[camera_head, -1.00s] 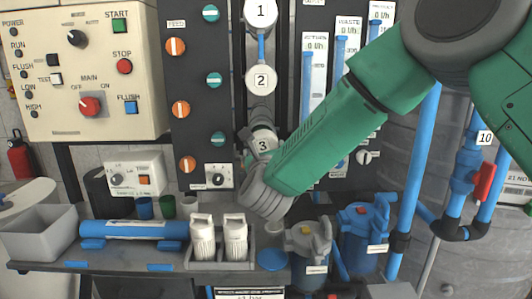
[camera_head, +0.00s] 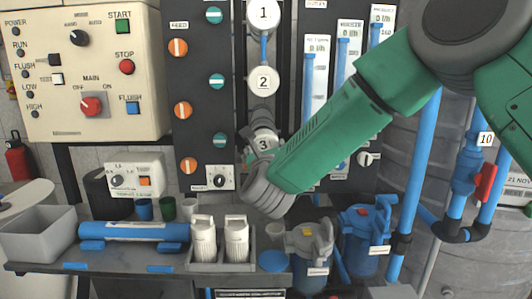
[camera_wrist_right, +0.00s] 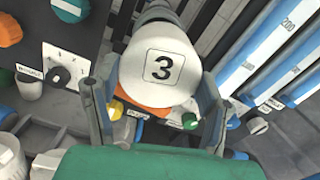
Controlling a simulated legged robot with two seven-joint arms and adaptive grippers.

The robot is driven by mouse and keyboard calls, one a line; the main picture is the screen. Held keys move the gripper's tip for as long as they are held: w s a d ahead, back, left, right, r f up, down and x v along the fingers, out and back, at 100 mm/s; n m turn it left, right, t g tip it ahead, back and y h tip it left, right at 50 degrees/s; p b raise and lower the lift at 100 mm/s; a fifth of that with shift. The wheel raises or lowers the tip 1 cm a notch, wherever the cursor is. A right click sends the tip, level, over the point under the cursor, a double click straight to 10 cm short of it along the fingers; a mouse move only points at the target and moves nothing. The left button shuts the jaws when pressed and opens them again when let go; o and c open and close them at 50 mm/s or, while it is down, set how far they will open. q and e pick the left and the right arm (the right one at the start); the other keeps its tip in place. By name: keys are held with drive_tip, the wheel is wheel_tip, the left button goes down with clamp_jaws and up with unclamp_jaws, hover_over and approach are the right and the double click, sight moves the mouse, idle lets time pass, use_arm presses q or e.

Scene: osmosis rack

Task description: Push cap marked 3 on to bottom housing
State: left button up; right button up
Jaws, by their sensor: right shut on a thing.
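The white cap marked 3 (camera_head: 263,146) faces me below the caps marked 1 (camera_head: 264,14) and 2 (camera_head: 263,81). My right gripper (camera_head: 261,136) is shut on it from below; in the right wrist view the fingers (camera_wrist_right: 158,98) stand on either side of the cap (camera_wrist_right: 163,68). A dark grey cylinder (camera_wrist_right: 162,12), possibly the bottom housing, shows directly behind the cap in the right wrist view. Whether a gap remains between them is hidden. An orange part (camera_wrist_right: 150,99) shows under the cap. My left gripper is not in view.
Flow tubes (camera_head: 313,80) stand right of the cap, behind my right arm. A dark valve panel (camera_head: 198,90) is to the left. Below, the bench holds two white bottles in a tray (camera_head: 222,267), a blue cylinder (camera_head: 135,230) and a grey bin (camera_head: 38,232).

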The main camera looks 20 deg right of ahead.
drive_tip(key=shift+d+f+b, duration=0.1)
drive_tip(key=shift+d+b, duration=0.3)
drive_tip(key=shift+b, duration=0.05)
drive_tip(key=shift+a, duration=0.3)
drive_tip(key=shift+w+d, duration=0.1)
drive_tip(key=shift+d, duration=0.05)
idle(0.3)
drive_tip(key=shift+w+d, duration=0.1)
drive_tip(key=shift+w, duration=0.15)
drive_tip(key=shift+a+b+x, duration=0.2)
drive_tip(key=shift+b+x, duration=0.35)
drive_tip(key=shift+x, duration=0.9)
drive_tip(key=shift+w, duration=0.1)
